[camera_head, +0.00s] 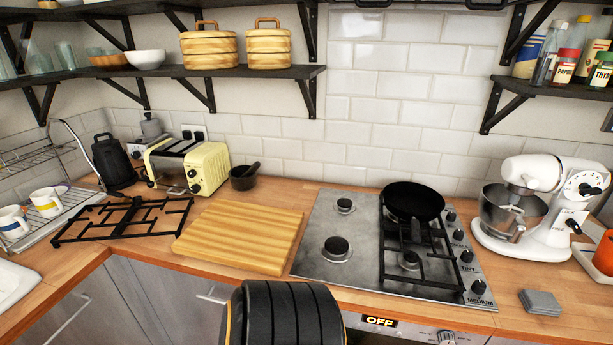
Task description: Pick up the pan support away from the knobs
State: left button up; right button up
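One black pan support (134,224) lies flat on the wooden counter at the left, off the hob, between the dish rack and the cutting board. A second black pan support (440,265) sits on the right side of the steel hob (315,225), beside the knobs (458,235). A black frying pan (413,201) rests on its rear part and hides some of it. The hob's left side is bare, with two burners (337,247) uncovered. A black ribbed part of my own body shows at the bottom centre. Neither gripper can be made out.
A wooden cutting board (243,235) lies between the left pan support and hob. A dish rack (45,220) with mugs, a kettle (114,162) and a toaster (189,166) stand nearby. A white stand mixer (545,205) stands right of the hob. Shelves hang above.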

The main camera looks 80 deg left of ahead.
aim_at(121, 227)
jog(key=u, duration=3.85)
